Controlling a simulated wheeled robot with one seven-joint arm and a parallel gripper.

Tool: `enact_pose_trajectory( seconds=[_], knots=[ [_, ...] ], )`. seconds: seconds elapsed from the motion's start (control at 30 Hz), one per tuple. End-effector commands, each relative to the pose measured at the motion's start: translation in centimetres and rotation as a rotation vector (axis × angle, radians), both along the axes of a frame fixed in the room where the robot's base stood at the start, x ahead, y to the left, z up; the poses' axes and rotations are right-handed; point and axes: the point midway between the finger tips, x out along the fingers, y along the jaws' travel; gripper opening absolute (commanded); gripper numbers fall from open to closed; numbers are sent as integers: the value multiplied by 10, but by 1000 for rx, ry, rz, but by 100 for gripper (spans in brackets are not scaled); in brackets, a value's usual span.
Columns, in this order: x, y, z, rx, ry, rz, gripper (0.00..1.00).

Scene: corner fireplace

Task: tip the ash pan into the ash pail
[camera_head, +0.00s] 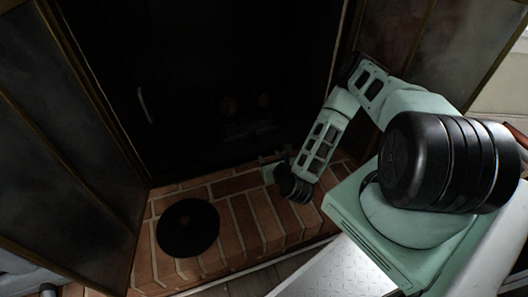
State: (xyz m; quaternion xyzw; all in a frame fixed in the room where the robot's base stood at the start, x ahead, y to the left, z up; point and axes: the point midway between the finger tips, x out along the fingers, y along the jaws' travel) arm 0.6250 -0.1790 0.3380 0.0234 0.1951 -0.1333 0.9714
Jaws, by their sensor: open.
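A round black shape (188,228) stands or lies on the brick hearth at the lower left. It looks like the ash pail seen from above, but its depth is too dark to tell. My gripper (268,172) is at the end of my pale green arm, low over the back edge of the hearth, to the right of and behind the round black shape. It is open and mostly hidden behind my dark wrist; I see nothing held. I cannot make out the ash pan; the firebox is very dark.
The dark firebox opening (225,70) lies behind the brick hearth (255,225). Faint rounded shapes (245,105) show inside it. A pale curved handle (146,105) is at its left. Dark framed panels stand left (60,150) and right (400,40).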

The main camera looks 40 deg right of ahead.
Motion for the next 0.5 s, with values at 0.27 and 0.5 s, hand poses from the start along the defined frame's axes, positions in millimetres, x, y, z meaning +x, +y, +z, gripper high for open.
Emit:
enact_pose_trajectory(
  seconds=[0.27, 0.5],
  knots=[
    [-1, -1, 0, 7, -5, -11, 47],
    [6, -3, -4, 4, -6, -8, 47]
  ],
)
